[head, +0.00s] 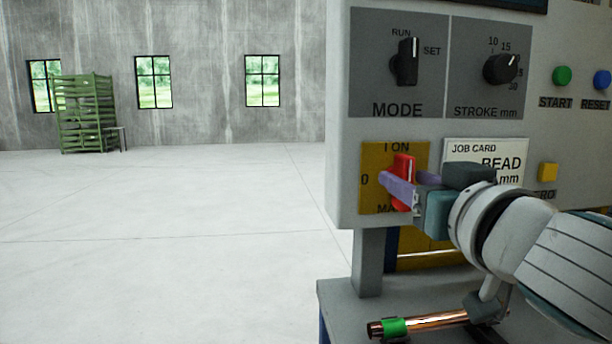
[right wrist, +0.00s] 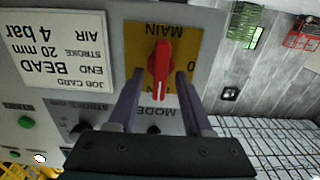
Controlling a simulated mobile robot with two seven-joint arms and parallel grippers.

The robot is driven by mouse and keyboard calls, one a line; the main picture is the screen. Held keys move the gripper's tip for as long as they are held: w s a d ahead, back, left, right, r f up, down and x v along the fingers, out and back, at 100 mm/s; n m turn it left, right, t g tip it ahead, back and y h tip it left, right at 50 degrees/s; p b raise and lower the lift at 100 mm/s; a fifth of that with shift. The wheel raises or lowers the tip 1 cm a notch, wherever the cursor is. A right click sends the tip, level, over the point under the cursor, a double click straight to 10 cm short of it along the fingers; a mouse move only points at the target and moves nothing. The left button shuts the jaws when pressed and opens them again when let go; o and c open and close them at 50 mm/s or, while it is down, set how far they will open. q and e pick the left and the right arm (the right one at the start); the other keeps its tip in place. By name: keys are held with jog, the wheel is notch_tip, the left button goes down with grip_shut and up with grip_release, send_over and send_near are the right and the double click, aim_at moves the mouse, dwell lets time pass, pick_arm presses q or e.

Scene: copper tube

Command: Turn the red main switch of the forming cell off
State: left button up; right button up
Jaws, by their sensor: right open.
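The red main switch (head: 404,164) sits on a yellow plate (head: 371,199) on the cell's grey panel. Its handle stands upright, toward the "I ON" mark; the "0" mark is at the plate's left. My right gripper (head: 400,190) is in front of the switch, and its purple fingers hide the handle's lower part. In the right wrist view, which is upside down, the red handle (right wrist: 160,68) shows between the two open fingertips (right wrist: 158,80), with a gap on each side. Its white line points to "I ON". My left gripper is not in view.
The mode knob (head: 405,63) and stroke knob (head: 500,69) are above the switch. A job card (head: 487,150) is right of it. A copper tube (head: 435,321) with a green band lies below my right wrist.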

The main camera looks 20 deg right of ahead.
jog(key=shift+c, duration=0.3)
grip_shut()
